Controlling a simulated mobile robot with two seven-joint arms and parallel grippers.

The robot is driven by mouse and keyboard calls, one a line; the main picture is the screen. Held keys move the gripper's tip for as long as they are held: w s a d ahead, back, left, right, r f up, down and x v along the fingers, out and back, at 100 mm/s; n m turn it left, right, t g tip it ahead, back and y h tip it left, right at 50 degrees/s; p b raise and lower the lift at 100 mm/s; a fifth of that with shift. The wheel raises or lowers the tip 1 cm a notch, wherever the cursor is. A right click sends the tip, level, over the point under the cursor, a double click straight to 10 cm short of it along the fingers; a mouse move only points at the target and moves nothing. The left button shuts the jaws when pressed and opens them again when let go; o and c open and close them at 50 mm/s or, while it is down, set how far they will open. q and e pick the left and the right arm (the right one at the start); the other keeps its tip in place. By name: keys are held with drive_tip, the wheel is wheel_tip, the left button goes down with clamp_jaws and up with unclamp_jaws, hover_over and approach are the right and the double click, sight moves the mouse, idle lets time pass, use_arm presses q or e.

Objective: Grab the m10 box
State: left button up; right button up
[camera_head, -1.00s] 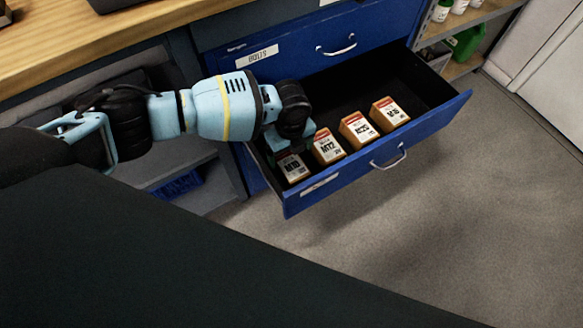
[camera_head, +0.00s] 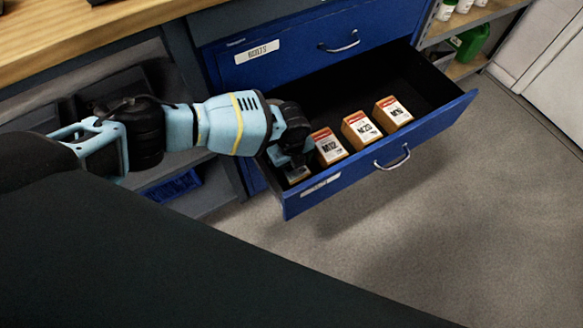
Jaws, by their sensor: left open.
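The m10 box (camera_head: 297,175) lies in the near left corner of the open blue drawer (camera_head: 345,178). Most of it is hidden behind my left gripper, and only a small part of its top shows. My left gripper (camera_head: 291,162) is open, pointing down over the box. I cannot tell whether its fingers are around the box or just above it. My right gripper is not in view.
Three more orange and white boxes stand in the drawer to the right: M12 (camera_head: 329,147), a middle one (camera_head: 361,129) and a far one (camera_head: 393,113). The drawer's back is empty. A closed drawer (camera_head: 320,40) is above. A wooden worktop (camera_head: 90,35) is at upper left.

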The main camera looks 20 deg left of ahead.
use_arm(q)
drive_tip(key=shift+r, duration=0.1)
drive_tip(key=c, duration=1.4)
wheel_tip(320, 180, up, 9)
drive_tip(key=p, duration=0.2)
drive_tip(key=shift+r+p, duration=0.2)
drive_tip(key=shift+p, duration=0.15)
drive_tip(key=shift+r, duration=0.3)
